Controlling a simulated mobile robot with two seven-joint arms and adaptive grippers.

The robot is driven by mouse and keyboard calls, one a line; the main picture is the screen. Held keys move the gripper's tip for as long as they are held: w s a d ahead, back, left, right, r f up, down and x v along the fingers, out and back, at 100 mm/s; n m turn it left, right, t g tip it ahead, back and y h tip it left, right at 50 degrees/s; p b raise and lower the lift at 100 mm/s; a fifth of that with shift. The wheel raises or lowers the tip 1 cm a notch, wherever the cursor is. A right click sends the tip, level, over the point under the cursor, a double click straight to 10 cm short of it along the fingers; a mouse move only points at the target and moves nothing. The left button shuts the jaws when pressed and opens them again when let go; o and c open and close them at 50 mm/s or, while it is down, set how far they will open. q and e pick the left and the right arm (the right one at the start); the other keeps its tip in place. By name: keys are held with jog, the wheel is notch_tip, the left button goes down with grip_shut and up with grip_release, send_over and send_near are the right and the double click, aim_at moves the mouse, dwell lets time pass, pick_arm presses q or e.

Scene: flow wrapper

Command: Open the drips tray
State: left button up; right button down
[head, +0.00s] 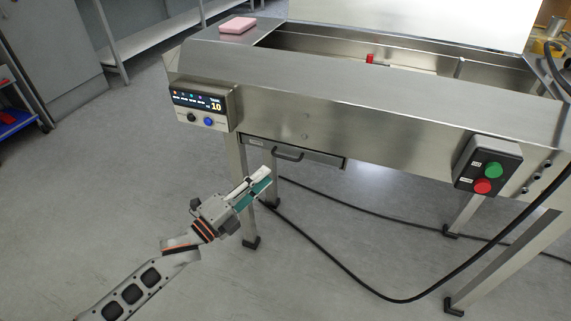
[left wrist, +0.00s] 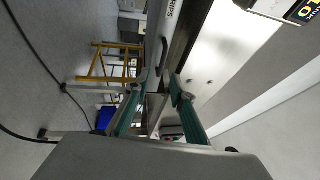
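The drips tray (head: 322,160) is a flat metal drawer under the front of the steel flow wrapper. Its dark bar handle (head: 288,155) is at the middle of its front. In the left wrist view the tray front (left wrist: 170,22) carries a label reading "DRIPS", and the handle (left wrist: 163,50) lies beyond the fingertips. The tray looks pushed in under the machine. My left gripper (head: 264,178) is below and a little left of the handle, apart from it. Its teal-padded fingers also show in the left wrist view (left wrist: 160,86), parted with nothing between them. My right gripper is out of view.
A control panel (head: 204,106) hangs left of the tray, and a green and red button box (head: 487,166) hangs at the right. Machine legs (head: 238,185) stand near my gripper. A black cable (head: 335,283) runs over the floor. A pink block (head: 238,25) lies on top.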

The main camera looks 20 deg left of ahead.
pick_arm(q)
jog(key=x, duration=0.7)
jog(key=shift+w+r+b, duration=0.25)
jog(key=shift+w+b, duration=0.05)
jog(key=shift+b, duration=0.15)
jog(key=shift+d, duration=0.1)
grip_shut()
